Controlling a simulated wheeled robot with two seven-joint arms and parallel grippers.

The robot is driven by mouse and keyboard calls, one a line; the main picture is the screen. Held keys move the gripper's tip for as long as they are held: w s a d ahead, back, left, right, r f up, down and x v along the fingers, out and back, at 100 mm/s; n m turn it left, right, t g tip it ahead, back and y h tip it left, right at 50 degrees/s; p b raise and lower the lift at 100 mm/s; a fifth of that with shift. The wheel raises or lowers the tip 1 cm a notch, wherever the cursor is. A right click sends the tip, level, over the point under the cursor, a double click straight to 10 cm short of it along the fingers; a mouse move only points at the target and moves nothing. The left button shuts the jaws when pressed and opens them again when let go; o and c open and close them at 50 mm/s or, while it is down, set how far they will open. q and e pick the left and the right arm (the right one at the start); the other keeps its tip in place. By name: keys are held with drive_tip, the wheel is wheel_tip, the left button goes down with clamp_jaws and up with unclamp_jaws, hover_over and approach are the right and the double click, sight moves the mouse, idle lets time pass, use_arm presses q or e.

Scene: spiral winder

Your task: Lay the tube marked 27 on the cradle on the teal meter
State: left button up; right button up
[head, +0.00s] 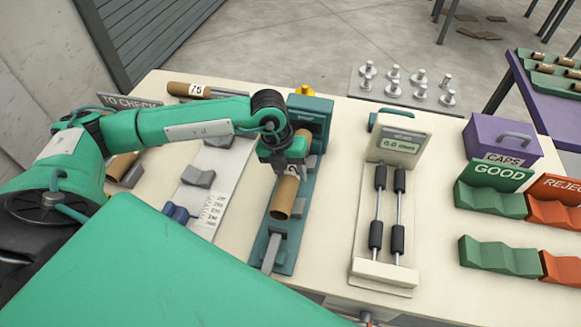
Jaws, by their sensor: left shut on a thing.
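The teal meter (312,112) stands in the middle of the table, with a long base running toward me and a grey sliding piece at its near end. My left gripper (286,168) is over this base, shut on a brown cardboard tube (284,198). The tube lies lengthwise along the base, its open end toward me. The gripper hides its far part and most of its mark, so I cannot read the number. The cradle is hidden beneath the tube, and I cannot tell whether they touch. My right gripper is not in view.
A tube marked 75 (188,90) lies at the back left near the TO CHECK sign (130,101). A grey scale with a block (198,177) is left of the meter. A cream gauge (403,145) with black rollers is right. GOOD (497,174) and REJECT racks are farther right.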

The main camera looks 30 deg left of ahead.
use_arm(q)
wheel_tip(320, 180, down, 4)
drive_tip(key=shift+r+b, duration=0.1)
drive_tip(key=shift+b, duration=1.1)
drive_tip(key=shift+f+b, duration=0.75)
drive_tip(key=shift+f, duration=0.15)
drive_tip(key=o, duration=0.9)
drive_tip(key=shift+o, duration=0.9)
drive_tip(key=shift+r, duration=0.1)
